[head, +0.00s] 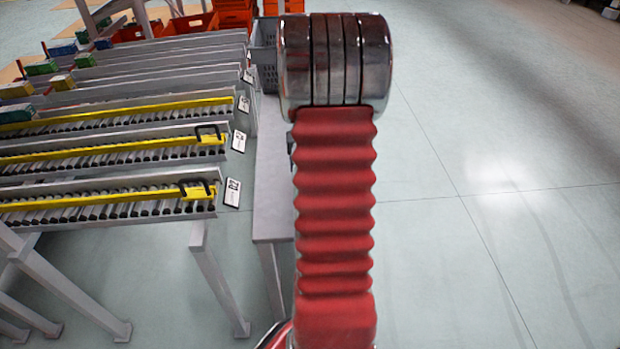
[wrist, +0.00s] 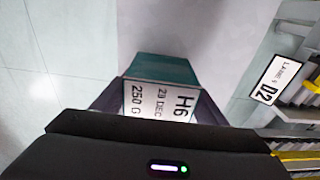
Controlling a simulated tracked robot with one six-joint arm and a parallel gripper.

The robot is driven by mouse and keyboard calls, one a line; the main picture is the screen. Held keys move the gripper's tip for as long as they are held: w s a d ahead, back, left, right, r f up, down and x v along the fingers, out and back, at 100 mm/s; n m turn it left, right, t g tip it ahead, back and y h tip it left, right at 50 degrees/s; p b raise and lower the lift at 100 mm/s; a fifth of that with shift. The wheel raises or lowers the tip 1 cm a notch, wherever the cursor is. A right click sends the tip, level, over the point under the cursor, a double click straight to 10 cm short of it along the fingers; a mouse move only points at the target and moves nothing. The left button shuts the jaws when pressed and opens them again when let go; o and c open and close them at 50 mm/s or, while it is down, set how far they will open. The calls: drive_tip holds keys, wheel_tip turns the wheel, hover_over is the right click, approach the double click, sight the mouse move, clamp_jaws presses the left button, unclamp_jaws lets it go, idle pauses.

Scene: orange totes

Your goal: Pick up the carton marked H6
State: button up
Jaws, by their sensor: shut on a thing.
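The H6 carton (wrist: 163,72) is teal with a white label reading H6, 29 DEC and 250 G. It shows in the middle of the wrist view, in front of my gripper's dark body. My gripper (wrist: 157,108) is shut on the carton, with the jaws at its left and right sides. Part of the carton is hidden behind the gripper body. I cannot tell whether the carton touches the grey surface behind it. In the head view my own arm stands in front, and neither gripper nor carton shows.
A grey bench (head: 272,185) runs along the ends of several roller lanes (head: 110,157) with yellow bars. A lane sign marked D2 (wrist: 276,80) is right of the carton. Small cartons (head: 42,68) lie on the far lanes. Orange totes (head: 190,24) stand behind. The floor right is clear.

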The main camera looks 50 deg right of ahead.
wheel_tip(320, 180, up, 7)
drive_tip(key=shift+f, duration=0.1)
idle(0.7)
